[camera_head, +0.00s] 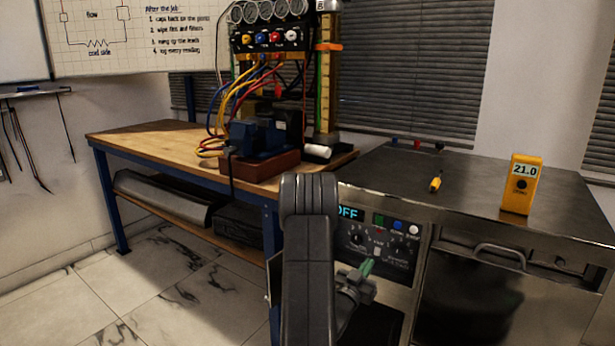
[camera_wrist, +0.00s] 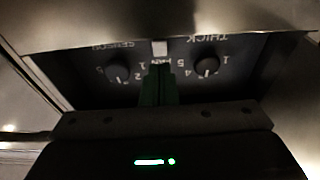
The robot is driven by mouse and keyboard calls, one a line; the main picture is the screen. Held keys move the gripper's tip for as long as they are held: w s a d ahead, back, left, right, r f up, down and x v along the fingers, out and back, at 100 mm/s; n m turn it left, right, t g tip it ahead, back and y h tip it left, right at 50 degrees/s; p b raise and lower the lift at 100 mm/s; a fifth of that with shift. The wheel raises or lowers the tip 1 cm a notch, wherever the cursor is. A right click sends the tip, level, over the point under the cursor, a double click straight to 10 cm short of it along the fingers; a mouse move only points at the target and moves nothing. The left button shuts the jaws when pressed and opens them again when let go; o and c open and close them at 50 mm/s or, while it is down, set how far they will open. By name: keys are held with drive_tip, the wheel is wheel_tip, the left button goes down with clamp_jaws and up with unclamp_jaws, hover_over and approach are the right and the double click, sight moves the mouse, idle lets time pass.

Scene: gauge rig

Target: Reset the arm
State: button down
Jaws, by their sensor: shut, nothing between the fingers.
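My gripper (camera_head: 367,267) is at the front of a control panel (camera_head: 401,252) on the metal cabinet, low and right of my dark arm. Its green fingers (camera_wrist: 158,86) are together with nothing between them. In the wrist view they point at the panel between two round knobs (camera_wrist: 116,72) and (camera_wrist: 206,66), whose labels appear upside down. Whether the fingertips touch the panel I cannot tell. My arm (camera_head: 309,250) rises in the middle of the head view and hides part of the panel's left side.
The panel display (camera_head: 349,213) reads OFF. A yellow meter (camera_head: 520,184) reading 21.0 and a small yellow tool (camera_head: 436,183) are on the metal top (camera_head: 470,200). Left, a wooden bench (camera_head: 130,140) bears a gauge rig (camera_head: 268,40) with coloured hoses. The floor at left is clear.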

drive_tip(key=shift+p+v, duration=0.35)
drive_tip(key=shift+v, duration=1.75)
